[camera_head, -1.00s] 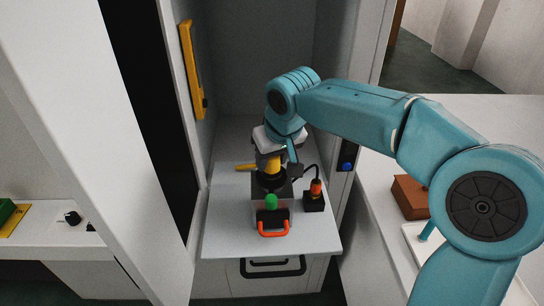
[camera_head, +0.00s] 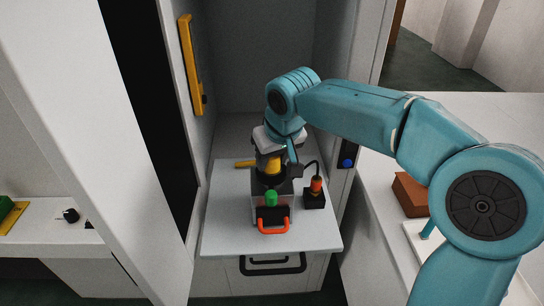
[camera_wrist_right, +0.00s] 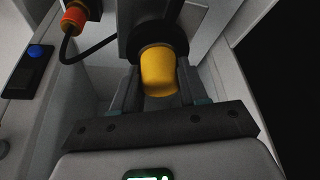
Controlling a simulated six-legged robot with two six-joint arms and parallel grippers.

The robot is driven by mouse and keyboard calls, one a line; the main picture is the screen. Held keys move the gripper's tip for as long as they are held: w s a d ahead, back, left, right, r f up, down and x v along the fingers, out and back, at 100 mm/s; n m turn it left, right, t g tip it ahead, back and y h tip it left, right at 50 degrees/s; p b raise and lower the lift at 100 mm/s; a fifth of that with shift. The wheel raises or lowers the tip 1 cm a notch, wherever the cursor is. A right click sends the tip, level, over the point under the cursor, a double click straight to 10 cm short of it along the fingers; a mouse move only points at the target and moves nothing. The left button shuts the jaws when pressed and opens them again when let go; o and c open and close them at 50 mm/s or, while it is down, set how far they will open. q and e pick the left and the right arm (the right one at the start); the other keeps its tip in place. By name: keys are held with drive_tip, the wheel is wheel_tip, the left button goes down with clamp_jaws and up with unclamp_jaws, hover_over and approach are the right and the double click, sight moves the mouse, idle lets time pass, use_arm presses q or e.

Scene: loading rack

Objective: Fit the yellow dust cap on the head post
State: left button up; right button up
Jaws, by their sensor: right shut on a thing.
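The yellow dust cap (camera_head: 272,164) is held between the fingers of my right gripper (camera_head: 275,160), above the dark unit on the pull-out shelf. The right wrist view shows the cap (camera_wrist_right: 158,72) between the two dark fingers of the gripper (camera_wrist_right: 160,85), with its far end at a round black part (camera_wrist_right: 160,35). That black part looks like the head post, also seen under the cap in the head view (camera_head: 270,181). Whether the cap is seated on it or only against it, I cannot tell. My left gripper is in neither current view.
A red-orange plug (camera_head: 316,184) with a black cable is at the right. The cabinet door with a yellow handle (camera_head: 191,65) flanks the left.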

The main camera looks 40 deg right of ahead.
drive_tip(key=o, duration=1.1)
drive_tip(key=v, duration=1.6)
drive_tip(key=shift+p, duration=0.3)
drive_tip(key=shift+r, duration=0.1)
drive_tip(key=shift+s+a, duration=0.1)
drive_tip(key=shift+a, duration=0.05)
